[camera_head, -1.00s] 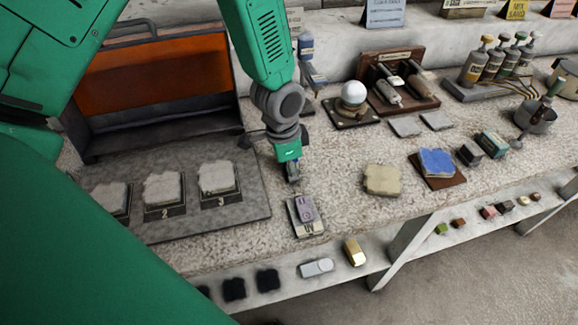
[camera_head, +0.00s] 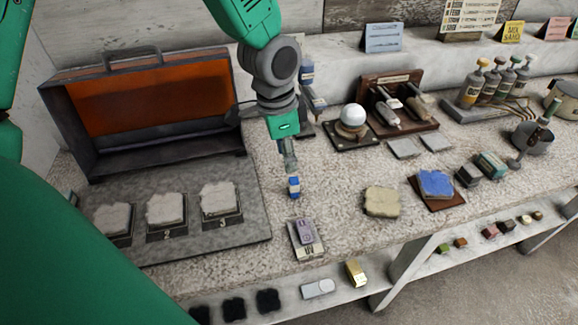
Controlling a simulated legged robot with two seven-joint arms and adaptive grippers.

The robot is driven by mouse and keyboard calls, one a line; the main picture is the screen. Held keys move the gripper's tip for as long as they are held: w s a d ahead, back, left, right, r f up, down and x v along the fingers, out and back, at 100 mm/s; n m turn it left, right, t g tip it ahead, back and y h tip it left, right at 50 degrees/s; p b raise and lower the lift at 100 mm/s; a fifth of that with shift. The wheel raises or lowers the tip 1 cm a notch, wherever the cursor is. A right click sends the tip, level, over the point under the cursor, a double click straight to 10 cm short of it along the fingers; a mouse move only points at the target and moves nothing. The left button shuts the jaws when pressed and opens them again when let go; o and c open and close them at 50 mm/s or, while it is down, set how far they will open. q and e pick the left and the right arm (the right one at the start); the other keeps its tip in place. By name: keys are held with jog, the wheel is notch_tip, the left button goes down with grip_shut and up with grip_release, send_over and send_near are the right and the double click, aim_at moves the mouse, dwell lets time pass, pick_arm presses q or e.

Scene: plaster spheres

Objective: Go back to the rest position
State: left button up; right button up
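My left arm comes in from the top, and its gripper (camera_head: 290,168) hangs over the workbench (camera_head: 335,205), pointing down. A small blue and white piece (camera_head: 294,187) shows right at its tip. I cannot tell if it is held or stands behind the tip, and the fingers are too small to read. The grey UV switch plate (camera_head: 306,240) lies in front of the gripper, apart from it. My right gripper is not in view.
An open case with an orange inner lid (camera_head: 150,100) and several plaster pieces on a grey board (camera_head: 195,236) stand to the left. A white sphere on a stand (camera_head: 353,115), tool rack (camera_head: 398,100), beige sponge (camera_head: 382,201) and blue sponge (camera_head: 436,184) are to the right.

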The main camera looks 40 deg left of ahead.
pick_arm(q)
jog(key=shift+a+r, duration=0.2)
jog(key=shift+r, duration=0.15)
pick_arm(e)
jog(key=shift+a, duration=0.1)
pick_arm(q)
jog(key=shift+a, duration=0.25)
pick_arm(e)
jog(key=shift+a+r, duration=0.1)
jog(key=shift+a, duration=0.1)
pick_arm(q)
jog(key=shift+d, duration=0.1)
